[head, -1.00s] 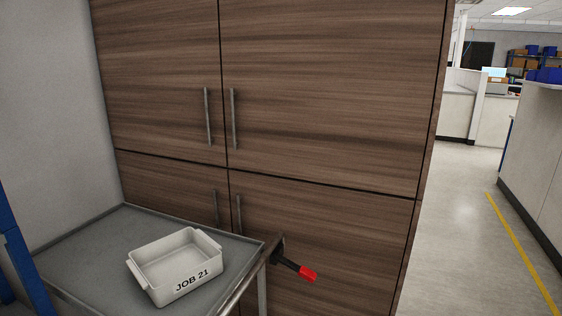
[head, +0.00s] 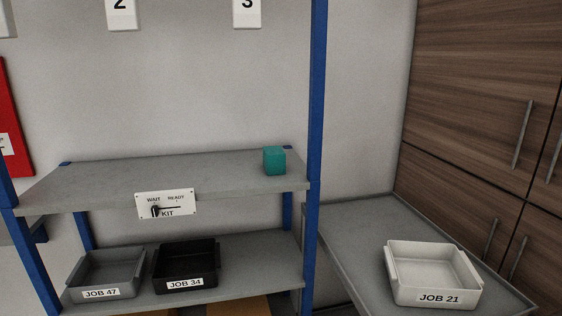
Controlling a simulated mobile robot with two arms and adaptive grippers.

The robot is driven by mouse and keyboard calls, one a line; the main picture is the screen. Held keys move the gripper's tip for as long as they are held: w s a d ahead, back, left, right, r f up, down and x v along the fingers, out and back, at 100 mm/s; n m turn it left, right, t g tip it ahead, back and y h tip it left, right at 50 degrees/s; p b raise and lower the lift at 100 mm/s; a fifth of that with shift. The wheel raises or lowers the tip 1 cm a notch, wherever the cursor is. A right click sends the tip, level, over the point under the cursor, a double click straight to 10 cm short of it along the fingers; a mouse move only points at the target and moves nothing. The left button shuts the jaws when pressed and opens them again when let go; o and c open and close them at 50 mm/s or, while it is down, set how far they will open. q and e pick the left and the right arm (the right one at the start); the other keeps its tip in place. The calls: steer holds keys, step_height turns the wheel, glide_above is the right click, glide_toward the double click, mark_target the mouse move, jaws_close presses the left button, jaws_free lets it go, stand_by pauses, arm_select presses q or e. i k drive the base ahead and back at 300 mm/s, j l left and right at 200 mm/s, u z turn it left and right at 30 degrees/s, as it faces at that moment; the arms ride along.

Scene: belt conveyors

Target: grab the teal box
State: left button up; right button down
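The teal box (head: 274,160) is a small cube. It stands on the grey upper shelf (head: 110,183) of a blue-framed rack, near the shelf's right end and close to the blue post. Nothing covers it from this view. Neither of my grippers shows in the head view.
On the lower shelf (head: 235,262) sit a grey bin marked JOB 47 (head: 106,275) and a black bin marked JOB 34 (head: 187,265). A white JOB 21 bin (head: 433,274) stands on a grey cart (head: 350,232) at right.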

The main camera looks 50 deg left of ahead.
mark_target(274, 157)
steer(key=u, duration=1.7)
steer(key=j, duration=0.1)
